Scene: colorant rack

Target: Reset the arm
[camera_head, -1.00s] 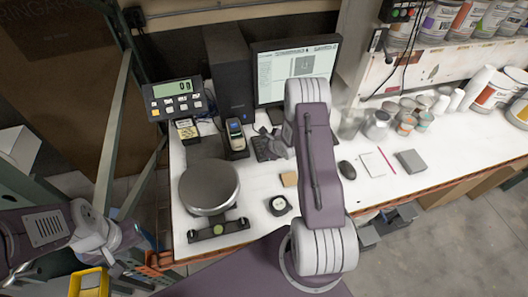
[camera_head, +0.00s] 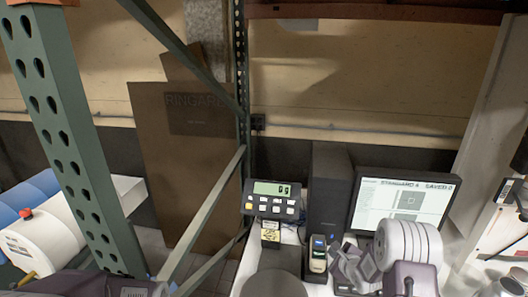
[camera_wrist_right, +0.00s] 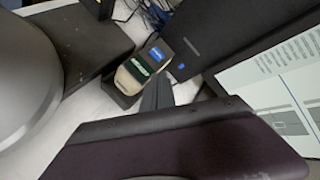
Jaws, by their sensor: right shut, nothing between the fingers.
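My right arm shows at the lower right of the head view, its white-and-purple joint in front of the monitor. My right gripper (camera_head: 352,268) is small there, low over the desk between the handheld device and the monitor. It is shut and empty. In the right wrist view, its dark fingers (camera_wrist_right: 157,95) are together beside the handheld device (camera_wrist_right: 143,72), with a purple arm link (camera_wrist_right: 180,145) of mine across the bottom. A purple part of my left arm (camera_head: 85,285) shows at the bottom left edge of the head view. My left gripper is out of view.
A scale display (camera_head: 272,199) reads 0 beside a dark tower (camera_head: 330,190) and a lit monitor (camera_head: 403,207). The round scale plate (camera_head: 273,285) is cut off below.

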